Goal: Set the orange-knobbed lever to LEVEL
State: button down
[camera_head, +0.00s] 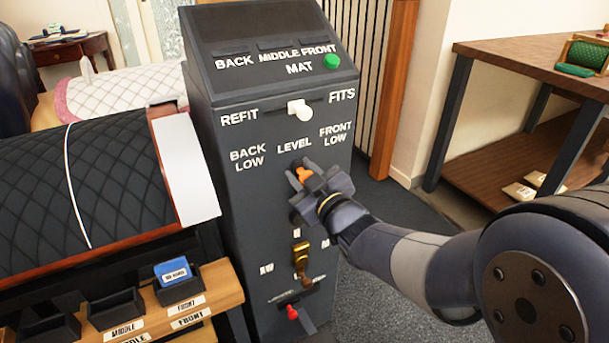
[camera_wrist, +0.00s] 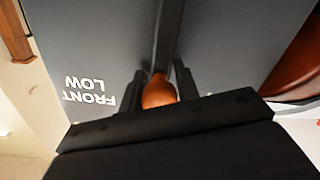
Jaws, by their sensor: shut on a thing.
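The orange-knobbed lever (camera_head: 304,174) is on the front of the dark console, just below the printed word LEVEL (camera_head: 294,145). BACK LOW (camera_head: 247,159) is printed to its left and FRONT LOW (camera_head: 335,132) to its right. My gripper (camera_head: 303,176) is shut on the orange knob, with one finger on each side. In the wrist view the knob (camera_wrist: 158,92) shows between the two dark fingers, in front of a dark slot. The gripper hides part of the lever's slot, so its exact setting is hard to read.
Above it is a white-knobbed lever (camera_head: 300,110) between REFIT and FITS, and a green button (camera_head: 332,62). Below are a brass lever (camera_head: 301,258) and a red-knobbed lever (camera_head: 292,312). A quilted black saddle pad (camera_head: 110,180) lies close on the left.

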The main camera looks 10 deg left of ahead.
jog(key=c, duration=1.1)
grip_release()
jog(key=shift+d, duration=0.1)
jog(key=p+v, duration=0.2)
jog(key=v, duration=0.8)
jog(key=shift+s+d, duration=0.25)
jog(key=shift+s, duration=0.05)
jog(key=b+x, duration=0.2)
jog(key=x, duration=0.9)
jog(key=shift+w+d+r+p, duration=0.1)
jog(key=shift+p, duration=0.25)
jog(key=shift+d, duration=0.15)
